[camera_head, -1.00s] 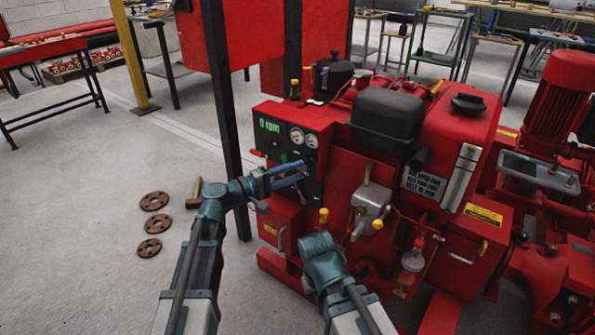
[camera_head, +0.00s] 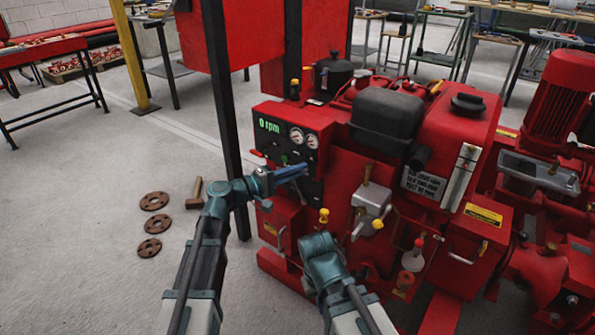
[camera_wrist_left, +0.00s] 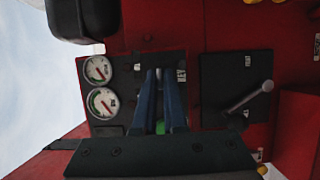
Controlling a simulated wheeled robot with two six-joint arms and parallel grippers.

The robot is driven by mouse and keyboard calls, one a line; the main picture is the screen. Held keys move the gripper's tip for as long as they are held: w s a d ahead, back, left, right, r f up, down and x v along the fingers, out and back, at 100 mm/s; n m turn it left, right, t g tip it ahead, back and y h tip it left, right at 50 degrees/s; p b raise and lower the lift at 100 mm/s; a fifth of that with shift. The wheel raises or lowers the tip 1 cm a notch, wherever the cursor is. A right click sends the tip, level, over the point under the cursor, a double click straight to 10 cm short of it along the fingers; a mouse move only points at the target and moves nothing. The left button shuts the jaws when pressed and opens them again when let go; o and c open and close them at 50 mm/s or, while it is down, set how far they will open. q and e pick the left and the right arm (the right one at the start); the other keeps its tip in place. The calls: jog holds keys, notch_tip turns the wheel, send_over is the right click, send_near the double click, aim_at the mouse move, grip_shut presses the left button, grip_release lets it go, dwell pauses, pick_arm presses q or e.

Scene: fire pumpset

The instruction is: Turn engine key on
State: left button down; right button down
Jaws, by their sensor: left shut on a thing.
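The engine control panel (camera_head: 288,127) is on the red pump engine, with a green display reading 0 rpm and two round gauges (camera_head: 304,138). My left gripper (camera_head: 303,171) is at the lower part of this panel. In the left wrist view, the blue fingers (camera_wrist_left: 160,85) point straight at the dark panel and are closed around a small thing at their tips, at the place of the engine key. The fingers mostly hide the key, so its angle cannot be told. My right arm shows at the bottom centre, but its fingers cannot be seen.
In the left wrist view, a grey lever (camera_wrist_left: 250,98) on a dark plate is right of the fingers. A black post (camera_head: 228,120) stands close left of the engine.

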pick_arm(q)
jog(key=shift+s+r+m+g+y+p, duration=0.1)
jog(key=shift+m+y+p, duration=0.45)
jog(key=shift+m+p, duration=0.55)
jog(key=shift+w+r+m+g+y+p, duration=0.1)
jog(key=shift+m+y+p, duration=0.5)
jog(key=shift+m+p, duration=0.55)
jog(key=shift+s+r+m+g+y+p, duration=0.1)
jog(key=shift+m+y+p, duration=0.45)
jog(key=shift+m+p, duration=0.55)
jog(key=shift+f+m, duration=0.1)
jog(key=shift+m, duration=0.25)
jog(key=c, duration=1)
grip_release()
